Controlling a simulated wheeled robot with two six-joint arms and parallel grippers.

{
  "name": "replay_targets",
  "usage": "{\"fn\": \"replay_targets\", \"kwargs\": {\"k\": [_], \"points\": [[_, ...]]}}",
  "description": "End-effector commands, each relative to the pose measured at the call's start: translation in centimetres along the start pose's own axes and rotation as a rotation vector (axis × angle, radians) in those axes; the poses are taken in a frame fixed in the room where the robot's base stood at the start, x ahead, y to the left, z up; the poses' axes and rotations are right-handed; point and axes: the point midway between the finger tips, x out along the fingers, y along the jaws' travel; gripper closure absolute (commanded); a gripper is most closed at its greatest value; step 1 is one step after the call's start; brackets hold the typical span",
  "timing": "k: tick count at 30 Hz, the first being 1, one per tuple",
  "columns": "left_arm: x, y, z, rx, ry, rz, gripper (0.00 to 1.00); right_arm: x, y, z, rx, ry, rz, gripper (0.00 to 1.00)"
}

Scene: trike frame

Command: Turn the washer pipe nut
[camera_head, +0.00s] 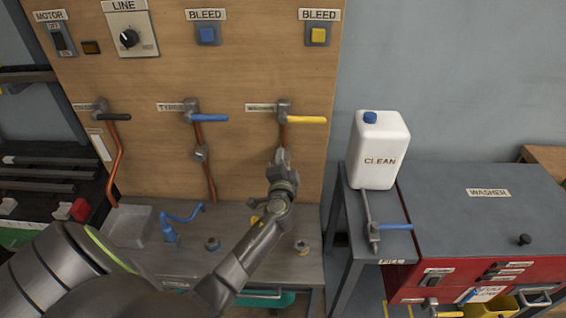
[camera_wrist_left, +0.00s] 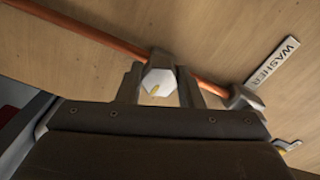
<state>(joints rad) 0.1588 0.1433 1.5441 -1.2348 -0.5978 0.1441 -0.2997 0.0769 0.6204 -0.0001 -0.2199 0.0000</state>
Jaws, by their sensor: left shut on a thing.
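The washer pipe (camera_head: 283,138) is a copper pipe running down the wooden panel below a valve with a yellow handle (camera_head: 308,119). The pipe also shows in the left wrist view (camera_wrist_left: 75,30), beside the WASHER label (camera_wrist_left: 272,62). The washer pipe nut (camera_wrist_left: 158,80) is a pale hexagon on the pipe, between my left fingers. My left gripper (camera_head: 282,158) reaches up to the pipe below the valve, and its fingers (camera_wrist_left: 160,88) are shut on the nut. In the head view my gripper hides the nut. My right gripper is out of view.
Two more pipes hang to the left, with a black handle (camera_head: 118,117) and a blue handle (camera_head: 210,118). A grey bench (camera_head: 318,262) with small fittings lies below. A white CLEAN jug (camera_head: 379,150) stands right, by the red and grey WASHER unit (camera_head: 485,215).

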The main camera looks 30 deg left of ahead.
Motion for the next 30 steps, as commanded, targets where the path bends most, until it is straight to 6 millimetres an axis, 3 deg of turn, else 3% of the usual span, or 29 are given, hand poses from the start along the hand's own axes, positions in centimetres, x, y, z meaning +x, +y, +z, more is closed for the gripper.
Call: {"fn": "replay_targets", "kwargs": {"k": [15, 30], "points": [[0.03, -0.12, -0.09, 0.331, 0.001, -0.002, 0.9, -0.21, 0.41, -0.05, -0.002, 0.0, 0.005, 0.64], [0.03, -0.11, -0.09, 0.391, 0.001, -0.002, 0.9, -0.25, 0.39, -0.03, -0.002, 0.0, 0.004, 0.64]]}}
